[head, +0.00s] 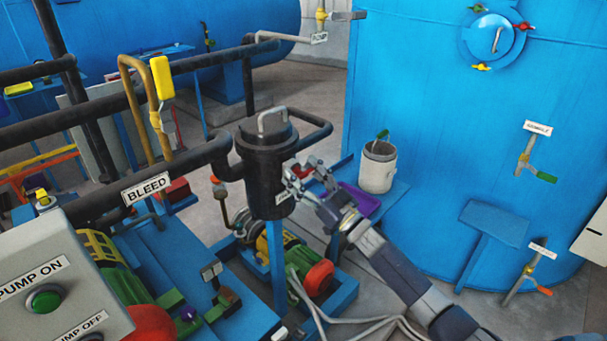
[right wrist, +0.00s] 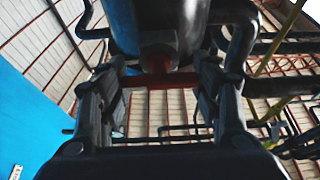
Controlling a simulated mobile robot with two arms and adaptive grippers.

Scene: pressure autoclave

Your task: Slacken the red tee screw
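A red T-shaped screw (right wrist: 160,80) shows in the right wrist view, under a dark fitting, with its crossbar running left to right. My right gripper (right wrist: 161,92) has its fingers wide apart, one on each side of the screw. The crossbar's ends reach close to the fingers; I cannot tell whether they touch. In the head view my right gripper (head: 297,182) is at the right side of the black canister (head: 266,170), low on its body. A small red patch (head: 303,172) shows there, partly hidden by the gripper. My left gripper is out of view.
A black pipe with a BLEED sign (head: 146,188) runs left from the canister. A grey bucket (head: 378,168) stands on a blue shelf to the right. The big blue tank (head: 450,120) has a round hatch (head: 494,38) with coloured handles. A pump control box (head: 55,285) is at front left.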

